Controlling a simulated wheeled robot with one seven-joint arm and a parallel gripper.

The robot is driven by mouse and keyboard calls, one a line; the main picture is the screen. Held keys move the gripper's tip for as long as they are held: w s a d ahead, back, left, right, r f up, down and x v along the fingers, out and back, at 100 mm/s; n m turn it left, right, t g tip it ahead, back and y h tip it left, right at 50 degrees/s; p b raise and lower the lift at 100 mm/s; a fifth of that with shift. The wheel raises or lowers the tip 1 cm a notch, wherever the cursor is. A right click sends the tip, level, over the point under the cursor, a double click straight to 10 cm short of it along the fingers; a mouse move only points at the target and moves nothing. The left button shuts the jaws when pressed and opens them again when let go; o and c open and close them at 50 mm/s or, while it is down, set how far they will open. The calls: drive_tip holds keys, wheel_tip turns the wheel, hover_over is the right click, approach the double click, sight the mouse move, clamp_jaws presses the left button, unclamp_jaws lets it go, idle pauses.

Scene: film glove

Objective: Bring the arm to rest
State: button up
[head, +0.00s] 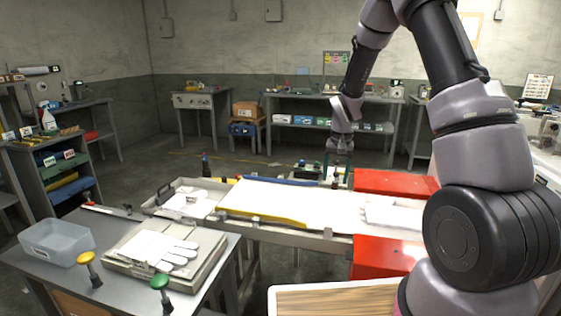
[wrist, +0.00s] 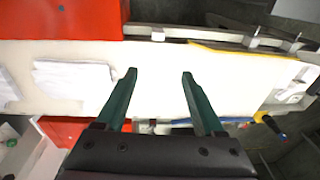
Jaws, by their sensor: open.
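My arm rises from the right of the head view and bends over, with my gripper (head: 340,165) hanging down beyond the far side of a long white work surface (head: 270,200). In the wrist view my gripper (wrist: 158,75) shows two green fingers set well apart, with nothing between them. The white surface (wrist: 155,95) lies beyond the fingertips. A white folded piece (wrist: 75,80) lies on it to the left of the fingers. I cannot tell the exact height of the fingertips above the surface.
Red housings (head: 395,182) flank the white surface at its right end. A grey table (head: 60,275) at front left holds a clear bin (head: 55,242), a flat tray with white gloves (head: 165,250) and yellow and green-topped stands. A wooden board (head: 335,300) is near my base. Floor is open behind.

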drive_tip(key=s+d+r+t, duration=0.1)
drive_tip(key=s+r, duration=0.4)
drive_tip(key=r, duration=0.5)
drive_tip(key=s+d+r+t, duration=0.1)
drive_tip(key=s+r, duration=0.3)
drive_tip(key=r, duration=0.6)
drive_tip(key=s+r+t, duration=0.2)
drive_tip(key=s+r, duration=0.3)
drive_tip(key=s, duration=0.4)
drive_tip(key=s+r+t+y, duration=0.1)
drive_tip(key=s+r+t, duration=0.1)
drive_tip(key=s+r, duration=0.4)
drive_tip(key=s, duration=0.4)
drive_tip(key=shift+y, duration=0.3)
drive_tip(key=shift+a, duration=0.1)
